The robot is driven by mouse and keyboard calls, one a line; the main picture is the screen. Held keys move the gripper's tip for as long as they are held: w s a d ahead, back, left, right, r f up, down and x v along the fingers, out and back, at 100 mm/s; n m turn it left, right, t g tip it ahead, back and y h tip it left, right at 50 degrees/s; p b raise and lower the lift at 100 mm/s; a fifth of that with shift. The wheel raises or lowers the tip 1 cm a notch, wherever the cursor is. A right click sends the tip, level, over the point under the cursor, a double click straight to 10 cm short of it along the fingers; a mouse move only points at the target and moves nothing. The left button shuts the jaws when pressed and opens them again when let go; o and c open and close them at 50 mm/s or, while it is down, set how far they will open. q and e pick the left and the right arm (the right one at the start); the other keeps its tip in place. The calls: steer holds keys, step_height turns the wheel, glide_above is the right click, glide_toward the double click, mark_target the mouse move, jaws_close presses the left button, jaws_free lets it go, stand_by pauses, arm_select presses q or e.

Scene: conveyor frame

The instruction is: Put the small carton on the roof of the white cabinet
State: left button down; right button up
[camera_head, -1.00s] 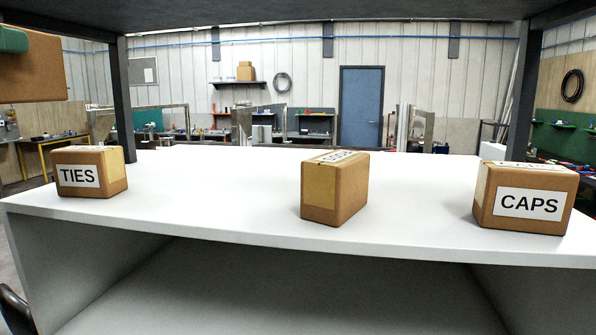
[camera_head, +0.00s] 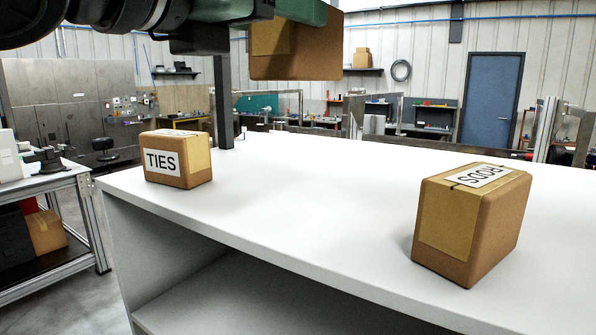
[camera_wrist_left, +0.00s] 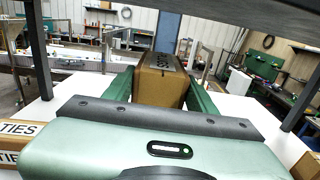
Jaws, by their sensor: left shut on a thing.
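My left gripper (camera_head: 300,12) enters from the upper left in the head view, shut on a brown carton (camera_head: 292,52). It holds the carton in the air above the far part of the white cabinet's flat top (camera_head: 300,185). In the left wrist view the carton (camera_wrist_left: 160,82) sits between the two green fingers of the gripper (camera_wrist_left: 162,90); its label is only partly readable. The carton is clear of the top in the head view. My right gripper is not in view.
A TIES carton (camera_head: 178,158) stands at the left of the white top, and a RODS carton (camera_head: 470,222) stands at the right front. The top between them is clear. A dark post (camera_head: 222,100) rises behind the TIES carton. A workbench (camera_head: 50,190) stands at the left.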

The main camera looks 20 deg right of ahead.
arm_select(q)
steer(key=shift+w+f, duration=0.15)
steer(key=shift+f, duration=8.05)
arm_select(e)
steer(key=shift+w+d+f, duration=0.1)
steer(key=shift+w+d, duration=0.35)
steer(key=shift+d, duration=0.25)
arm_select(q)
steer(key=shift+d, duration=0.1)
steer(key=shift+c, duration=2.4)
jaws_free()
steer(key=shift+f, duration=0.15)
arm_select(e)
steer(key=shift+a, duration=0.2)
